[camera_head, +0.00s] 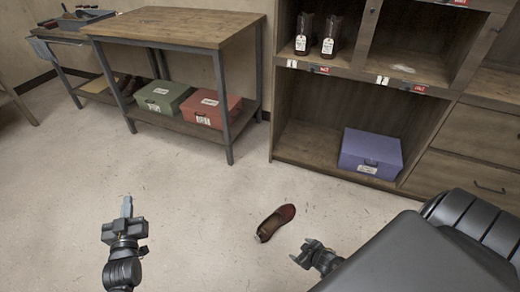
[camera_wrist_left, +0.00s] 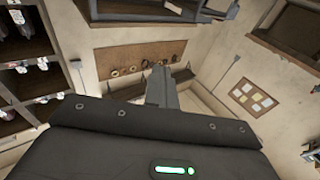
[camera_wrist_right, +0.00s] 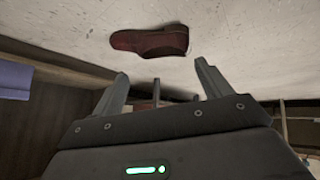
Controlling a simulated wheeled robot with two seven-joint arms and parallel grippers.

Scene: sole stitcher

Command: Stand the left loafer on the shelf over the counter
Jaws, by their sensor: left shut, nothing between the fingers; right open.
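A dark red loafer (camera_head: 275,222) lies on the floor, its opening facing up. It also shows in the right wrist view (camera_wrist_right: 150,41), beyond my fingertips. My right gripper (camera_head: 303,252) is open and empty, just right of and nearer than the loafer, apart from it. Its spread fingers show in the right wrist view (camera_wrist_right: 160,80). My left gripper (camera_head: 127,205) is shut and empty, well left of the loafer. Its closed fingers show in the left wrist view (camera_wrist_left: 161,85). I cannot tell which shelf is the one over the counter.
A wooden workbench (camera_head: 170,27) stands at the back, with a green box (camera_head: 162,96) and a red box (camera_head: 210,108) on its lower shelf. The floor between is clear.

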